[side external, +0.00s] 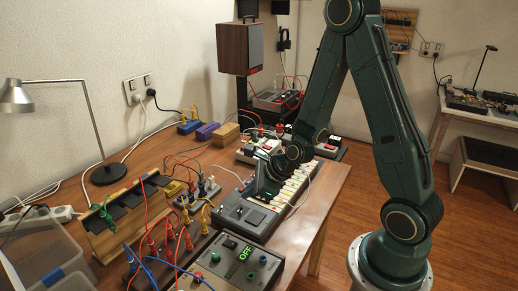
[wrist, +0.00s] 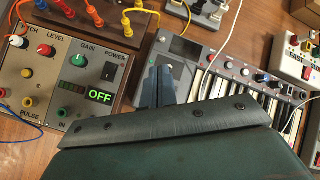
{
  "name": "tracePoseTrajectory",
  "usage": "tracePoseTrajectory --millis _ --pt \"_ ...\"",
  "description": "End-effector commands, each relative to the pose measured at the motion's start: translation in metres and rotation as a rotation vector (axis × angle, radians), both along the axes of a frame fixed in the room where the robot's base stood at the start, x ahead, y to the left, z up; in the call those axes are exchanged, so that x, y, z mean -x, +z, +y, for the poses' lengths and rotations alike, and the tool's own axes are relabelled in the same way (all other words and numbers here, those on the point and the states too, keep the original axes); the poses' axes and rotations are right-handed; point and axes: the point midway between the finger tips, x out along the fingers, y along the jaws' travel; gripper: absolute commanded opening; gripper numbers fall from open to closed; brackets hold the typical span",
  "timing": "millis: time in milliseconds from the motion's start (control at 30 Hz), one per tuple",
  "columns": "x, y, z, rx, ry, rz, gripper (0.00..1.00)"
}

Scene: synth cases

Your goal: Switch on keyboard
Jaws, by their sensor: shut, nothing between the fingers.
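The keyboard (side external: 232,216) lies on the wooden table, its white keys running away to the back right. In the wrist view the keyboard (wrist: 207,54) shows a dark panel at its left end, knobs along its top and keys partly hidden behind my gripper's body. My gripper (side external: 254,194) is shut and empty, pointing down over the keyboard's left end panel. Its fingertips (wrist: 164,72) cover part of that panel left of the keys; whether they touch it I cannot tell. No power switch on the keyboard itself is clear to see.
A grey module (wrist: 70,75) with a POWER switch and a green display reading OFF sits left of the keyboard; it also shows in the side view (side external: 215,262). Patch cables (side external: 170,240) crowd the left. A white cable crosses the keys. A desk lamp (side external: 105,172) stands behind.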

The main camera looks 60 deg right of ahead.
Motion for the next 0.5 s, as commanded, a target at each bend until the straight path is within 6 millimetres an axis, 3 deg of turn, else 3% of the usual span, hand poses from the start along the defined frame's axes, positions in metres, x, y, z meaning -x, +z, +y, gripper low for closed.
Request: tracePoseTrajectory --millis 200,500 --pt "-0.001 -0.014 -0.005 -0.086 -0.119 0.002 0.0" --pt "-0.001 -0.016 -0.006 -0.103 -0.142 0.002 0.0"
